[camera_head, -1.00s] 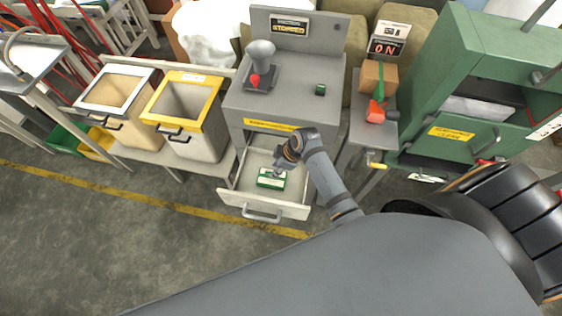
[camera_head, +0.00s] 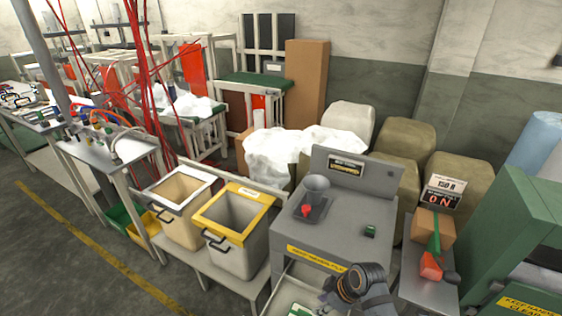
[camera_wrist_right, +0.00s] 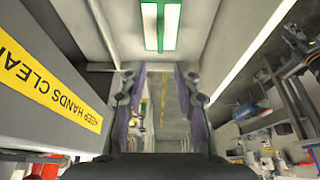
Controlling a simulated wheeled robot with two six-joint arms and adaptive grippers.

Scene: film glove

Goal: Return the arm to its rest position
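My right gripper (camera_head: 328,292) is in the lower middle of the head view, in front of the grey machine (camera_head: 345,225) and above its pulled-out drawer (camera_head: 272,304). In the right wrist view its two dark fingers (camera_wrist_right: 160,98) stand apart with nothing between them. A green and white box (camera_head: 300,311) lies in the drawer, cut off by the bottom edge of the head view. It also shows in the right wrist view (camera_wrist_right: 160,27), apart from the fingers. My left gripper is not in view.
A yellow-rimmed bin (camera_head: 235,208) and a white-rimmed bin (camera_head: 178,185) stand left of the machine. A side shelf (camera_head: 425,292) with a red and green tool (camera_head: 432,262) and a green cabinet (camera_head: 515,225) are on the right. Open floor (camera_head: 50,270) lies at the lower left.

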